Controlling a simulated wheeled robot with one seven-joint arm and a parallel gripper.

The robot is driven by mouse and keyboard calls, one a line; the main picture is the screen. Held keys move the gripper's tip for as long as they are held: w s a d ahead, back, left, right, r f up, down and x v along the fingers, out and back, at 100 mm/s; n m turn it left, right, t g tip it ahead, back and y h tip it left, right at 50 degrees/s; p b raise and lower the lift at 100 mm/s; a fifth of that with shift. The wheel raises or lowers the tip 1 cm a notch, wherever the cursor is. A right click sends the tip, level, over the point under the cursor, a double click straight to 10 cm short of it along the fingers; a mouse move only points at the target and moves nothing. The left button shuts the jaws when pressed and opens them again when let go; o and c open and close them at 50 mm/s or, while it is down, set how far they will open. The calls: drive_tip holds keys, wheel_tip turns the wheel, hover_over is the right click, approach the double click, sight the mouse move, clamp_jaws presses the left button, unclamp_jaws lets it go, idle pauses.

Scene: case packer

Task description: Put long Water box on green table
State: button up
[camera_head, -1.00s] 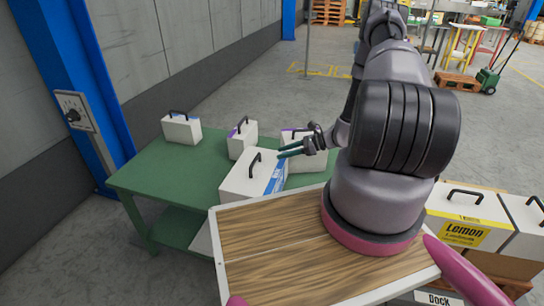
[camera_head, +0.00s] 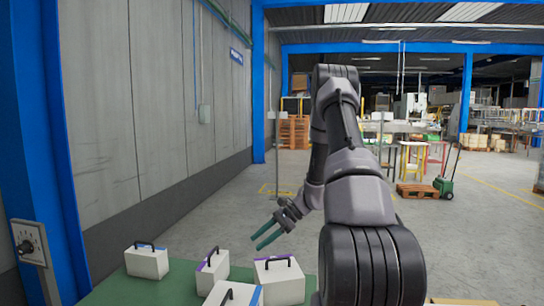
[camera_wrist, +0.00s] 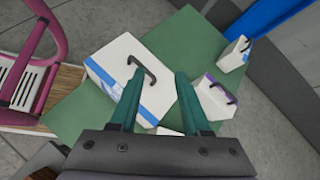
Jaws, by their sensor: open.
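A large white box with a blue stripe and a black handle, likely the long Water box (camera_head: 230,290), stands on the green table (camera_head: 122,291) at its near side; its label is not readable. The wrist view shows most of this box (camera_wrist: 108,60) on the green top (camera_wrist: 190,40). My gripper (camera_head: 255,243) is open and empty, above the boxes. In the wrist view its fingertips (camera_wrist: 158,74) are over the right part of the box, beside the handle, not gripping it.
A small white box (camera_head: 147,263) stands at the table's left. Two purple-marked boxes, one in the middle (camera_head: 212,274) and one to the right (camera_head: 280,280), stand close by. A grey wall (camera_head: 150,130) and blue post (camera_head: 40,130) rise on the left. A wooden surface (camera_wrist: 65,82) adjoins the table.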

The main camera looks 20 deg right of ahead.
drive_tip(key=s+a+r+n+t+h, duration=0.1)
drive_tip(key=s+a+r+n+h, duration=0.15)
drive_tip(key=s+r, duration=0.45)
drive_tip(key=s+a+r+n+h, duration=0.2)
drive_tip(key=r+n, duration=0.2)
drive_tip(key=r, duration=0.7)
drive_tip(key=s+a+r+n+t+h, duration=0.1)
drive_tip(key=s+a+r+n+h, duration=0.15)
drive_tip(key=s+r, duration=0.45)
drive_tip(key=s+r+n+t+h, duration=0.1)
drive_tip(key=s+r+n+t, duration=0.2)
drive_tip(key=s+r, duration=0.4)
drive_tip(key=shift+s+d+r+h, duration=0.3)
drive_tip(key=shift+d+r, duration=0.15)
drive_tip(key=shift+r, duration=0.25)
drive_tip(key=shift+o, duration=0.2)
